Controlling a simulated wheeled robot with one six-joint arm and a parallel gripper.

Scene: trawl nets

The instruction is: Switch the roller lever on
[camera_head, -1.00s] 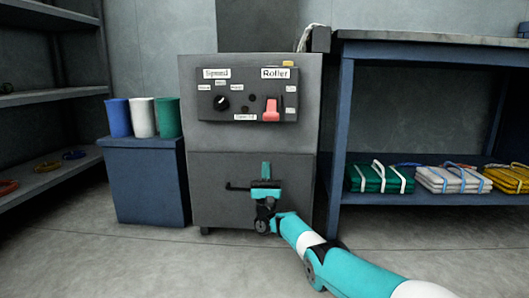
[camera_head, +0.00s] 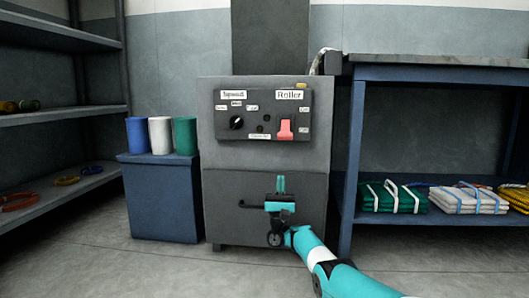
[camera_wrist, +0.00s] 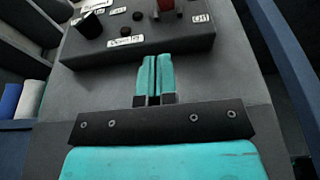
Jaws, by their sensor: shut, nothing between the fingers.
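The roller lever (camera_head: 285,130) is a red-pink lever under the "Roller" label on the black control panel (camera_head: 225,150) of a grey cabinet. Small labels sit to its right; their text is too small to read surely. In the wrist view the lever (camera_wrist: 166,5) shows only in part at the top edge. My gripper (camera_head: 281,184) is shut and empty, its teal fingers pointing up in front of the cabinet, below the panel and the lever. In the wrist view the shut fingers (camera_wrist: 155,75) lie just below the panel's lower edge, apart from the lever.
A black selector knob (camera_head: 236,122) is left of the lever on the panel. Blue, white and green cups (camera_head: 160,135) stand on a blue cabinet (camera_head: 160,200) at left. A blue-framed workbench (camera_head: 440,75) with folded nets (camera_head: 392,198) stands at right. Open floor lies in front.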

